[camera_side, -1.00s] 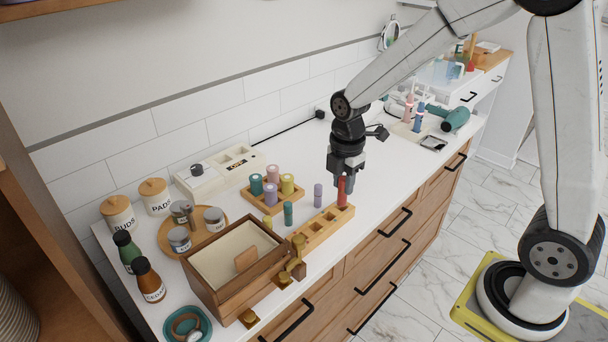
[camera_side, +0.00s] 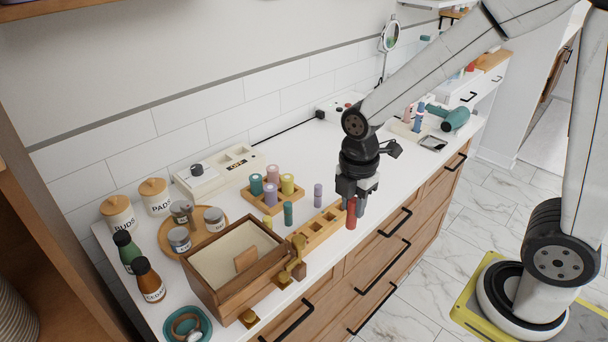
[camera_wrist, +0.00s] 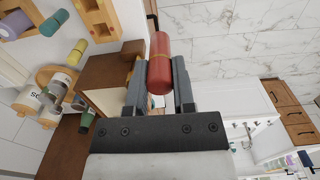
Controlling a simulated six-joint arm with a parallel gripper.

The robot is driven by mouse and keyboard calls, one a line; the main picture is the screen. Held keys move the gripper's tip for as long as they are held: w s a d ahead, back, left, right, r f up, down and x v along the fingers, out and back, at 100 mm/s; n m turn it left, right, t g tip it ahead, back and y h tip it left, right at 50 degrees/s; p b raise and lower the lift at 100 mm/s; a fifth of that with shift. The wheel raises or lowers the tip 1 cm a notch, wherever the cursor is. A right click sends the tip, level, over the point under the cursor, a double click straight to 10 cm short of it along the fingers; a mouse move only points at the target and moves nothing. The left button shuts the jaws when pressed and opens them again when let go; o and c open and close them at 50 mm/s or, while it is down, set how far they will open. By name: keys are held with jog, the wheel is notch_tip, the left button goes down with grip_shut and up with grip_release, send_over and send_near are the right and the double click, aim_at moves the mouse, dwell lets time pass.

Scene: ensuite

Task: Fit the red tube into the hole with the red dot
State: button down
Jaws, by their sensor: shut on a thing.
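My gripper (camera_side: 354,203) is shut on the red tube (camera_side: 351,216) and holds it upright, just in front of the right end of a long wooden block (camera_side: 312,241), near the counter's front edge. The block has a row of square holes, and its right end is partly hidden behind my gripper.
Left of the block stands a wooden box (camera_side: 205,289) with a brass fitting. Behind are a wooden rack (camera_side: 254,200) of coloured tubes, and loose purple (camera_side: 318,194) and teal (camera_side: 288,213) tubes. A hair dryer (camera_side: 456,118) lies at the right. Drawer handles stick out below the front edge.

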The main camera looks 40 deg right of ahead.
jog(key=w+f, duration=0.2)
jog(key=w, duration=0.1)
jog(key=w+a+f, duration=0.1)
jog(key=w+f, duration=0.2)
jog(key=w+a+f, duration=0.1)
jog(key=w+f, duration=0.2)
jog(key=w, duration=0.1)
jog(key=shift+a+f, duration=0.15)
jog(key=shift+a, duration=0.05)
jog(key=shift+w+f, duration=0.5)
jog(key=shift+w, duration=0.05)
dwell(0.3)
jog(key=shift+a+f, duration=0.1)
jog(key=shift+w+f, duration=0.2)
jog(key=shift+f, duration=1.55)
jog(key=shift+f, duration=0.1)
